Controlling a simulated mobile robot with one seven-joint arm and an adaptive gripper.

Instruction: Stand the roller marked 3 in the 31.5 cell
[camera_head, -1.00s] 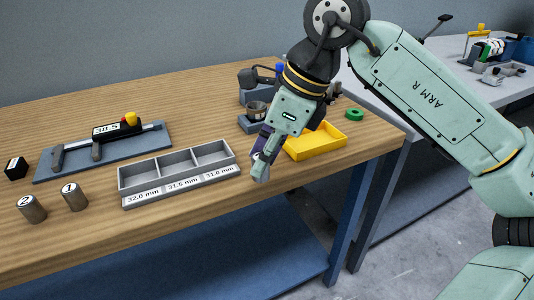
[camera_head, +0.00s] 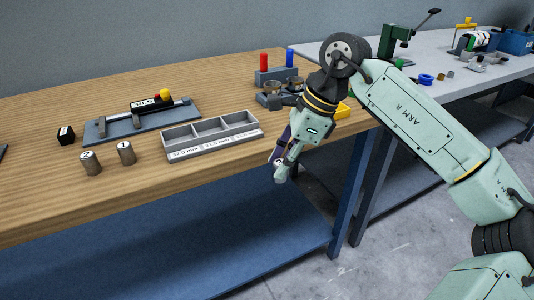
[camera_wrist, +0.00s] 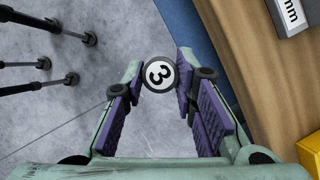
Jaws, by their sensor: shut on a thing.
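The roller marked 3 (camera_wrist: 158,73) shows its white numbered end in the wrist view, between the fingertips of my gripper (camera_wrist: 160,80). My gripper (camera_head: 279,168) is shut on it and, in the head view, hangs off the bench's front edge, right of and nearer than the cell tray. The grey tray (camera_head: 216,146) has three empty cells labelled 32.0, 31.5 and 31.0 mm from left to right. The 31.5 cell (camera_head: 209,129) is the middle one. My fingers mostly hide the roller in the head view.
Rollers 2 (camera_head: 91,163) and 1 (camera_head: 126,153) stand left of the tray. A gauge on a slate base (camera_head: 148,124) lies behind them, beside a black block (camera_head: 66,135). A yellow bin (camera_head: 343,111) is partly hidden behind my arm. Bare wood lies in front of the tray.

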